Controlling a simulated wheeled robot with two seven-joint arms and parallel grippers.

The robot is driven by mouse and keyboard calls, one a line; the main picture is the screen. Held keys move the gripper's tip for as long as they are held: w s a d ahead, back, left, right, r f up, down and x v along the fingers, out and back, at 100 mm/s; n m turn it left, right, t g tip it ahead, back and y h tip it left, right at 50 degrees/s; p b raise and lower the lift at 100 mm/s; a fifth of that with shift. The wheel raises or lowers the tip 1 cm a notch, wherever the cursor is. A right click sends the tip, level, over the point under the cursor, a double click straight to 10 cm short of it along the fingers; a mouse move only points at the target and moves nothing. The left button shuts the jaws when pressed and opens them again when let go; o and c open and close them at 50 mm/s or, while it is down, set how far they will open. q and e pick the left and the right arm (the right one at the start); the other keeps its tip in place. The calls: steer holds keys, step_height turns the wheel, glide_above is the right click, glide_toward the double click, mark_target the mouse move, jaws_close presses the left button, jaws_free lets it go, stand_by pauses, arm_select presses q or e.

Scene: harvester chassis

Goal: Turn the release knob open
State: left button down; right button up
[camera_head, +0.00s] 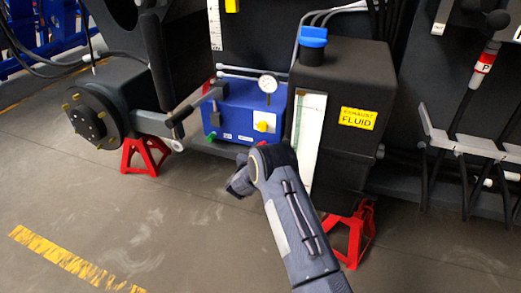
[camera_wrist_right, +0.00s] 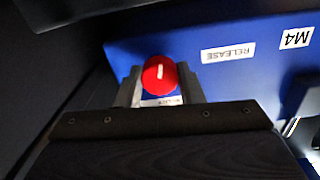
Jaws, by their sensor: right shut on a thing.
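The release knob (camera_wrist_right: 159,75) is red and round, with a white line on its face. In the right wrist view it sits on the blue box, beside a white label reading RELEASE (camera_wrist_right: 228,53), which appears upside down. My right gripper (camera_wrist_right: 160,88) is shut on the knob, with one finger on each side of it. The white line lies nearly upright in that view. In the head view my right arm (camera_head: 290,215) reaches from the bottom up to the lower front of the blue box (camera_head: 235,105); the knob is hidden there. My left gripper is not in view.
The black exhaust fluid tank (camera_head: 345,75) with a blue cap (camera_head: 313,37) stands close right of the blue box. A gauge (camera_head: 268,84) rises from the box top. Red stands (camera_head: 145,153) are under the chassis. Floor at the front left is clear.

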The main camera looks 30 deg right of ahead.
steer(key=shift+f+n, duration=0.2)
steer(key=shift+n, duration=1.1)
steer(key=shift+s, duration=0.1)
steer(key=o, duration=1)
steer(key=shift+r, duration=0.1)
steer(key=p+v, duration=0.2)
steer(key=v, duration=0.5)
steer(key=shift+s+a, duration=0.2)
steer(key=shift+a, duration=0.15)
